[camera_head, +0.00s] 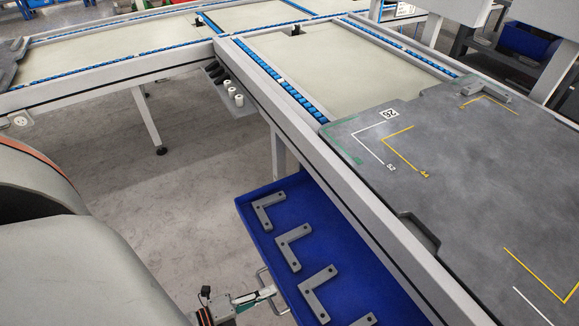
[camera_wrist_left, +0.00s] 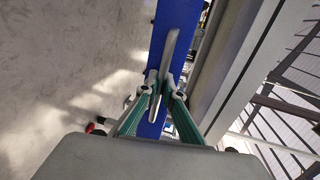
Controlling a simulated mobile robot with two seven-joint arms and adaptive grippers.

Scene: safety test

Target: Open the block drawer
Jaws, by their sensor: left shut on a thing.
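The blue block drawer (camera_head: 348,237) stands pulled out from under the conveyor frame in the head view. Several grey L-shaped blocks (camera_head: 293,246) lie in it. Its metal handle (camera_head: 266,283) is on the left side of the drawer front. My left gripper (camera_head: 268,292) is shut on this handle. In the left wrist view the green-padded fingers of the left gripper (camera_wrist_left: 154,98) close around the handle bar (camera_wrist_left: 168,60), with the blue drawer front (camera_wrist_left: 176,22) behind it. My right gripper is in neither view.
A dark grey plate (camera_head: 455,170) with yellow and white corner marks lies on the conveyor frame above the drawer. The frame's long edge (camera_head: 330,190) runs beside the drawer. The concrete floor (camera_head: 190,200) left of the drawer is clear, apart from a frame leg (camera_head: 150,125).

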